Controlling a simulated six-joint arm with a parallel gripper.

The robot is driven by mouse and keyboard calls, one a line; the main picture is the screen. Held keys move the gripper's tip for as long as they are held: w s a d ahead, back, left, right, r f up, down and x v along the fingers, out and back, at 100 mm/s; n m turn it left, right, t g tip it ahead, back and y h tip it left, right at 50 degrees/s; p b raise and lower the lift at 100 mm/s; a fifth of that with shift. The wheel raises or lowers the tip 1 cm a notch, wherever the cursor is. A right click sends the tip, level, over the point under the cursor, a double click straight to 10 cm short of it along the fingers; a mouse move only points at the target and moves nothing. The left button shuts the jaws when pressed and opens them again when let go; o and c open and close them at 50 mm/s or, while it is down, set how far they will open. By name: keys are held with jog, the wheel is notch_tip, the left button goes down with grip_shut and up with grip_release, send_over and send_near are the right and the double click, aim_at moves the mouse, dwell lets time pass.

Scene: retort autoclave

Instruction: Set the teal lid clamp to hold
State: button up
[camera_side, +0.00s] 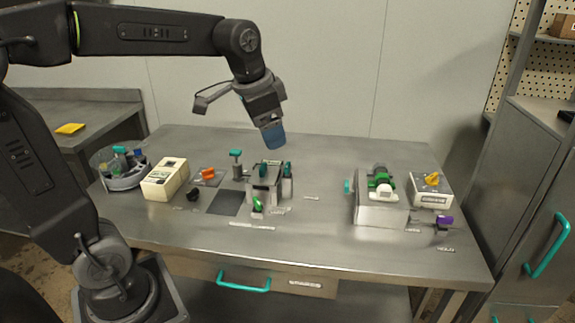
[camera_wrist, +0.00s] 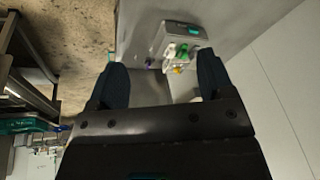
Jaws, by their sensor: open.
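My gripper (camera_side: 274,136) hangs above the back middle of the steel bench, empty and apart from everything. In the wrist view its two dark blue fingers (camera_wrist: 162,82) are spread wide. Several small teal parts show in the side view: a T-shaped handle (camera_side: 236,154) on a post, teal pieces on the middle metal fixture (camera_side: 265,188), and a teal part (camera_side: 347,186) at the left side of the right metal box (camera_side: 380,213). I cannot tell for sure which is the lid clamp, nor read its setting. The right box has green and white fittings (camera_side: 381,181) on top.
Left on the bench (camera_side: 325,237) are a round container (camera_side: 124,183), a cream box (camera_side: 165,179), an orange knob (camera_side: 208,173) and a dark square plate (camera_side: 224,202). Right are a yellow-knobbed box (camera_side: 430,196) and a purple-tipped part (camera_side: 445,220).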

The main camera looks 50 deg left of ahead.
jog(key=w+a+m+g, duration=0.1)
jog(key=w+a, duration=0.4)
jog(key=w, duration=0.2)
jog(key=m+g, duration=0.3)
jog(key=m, duration=0.2)
send_over(287, 165)
notch_tip(287, 165, down, 12)
jog(key=shift+h, duration=0.3)
notch_tip(287, 165, down, 13)
jog(key=shift+f, duration=0.1)
jog(key=c, duration=0.9)
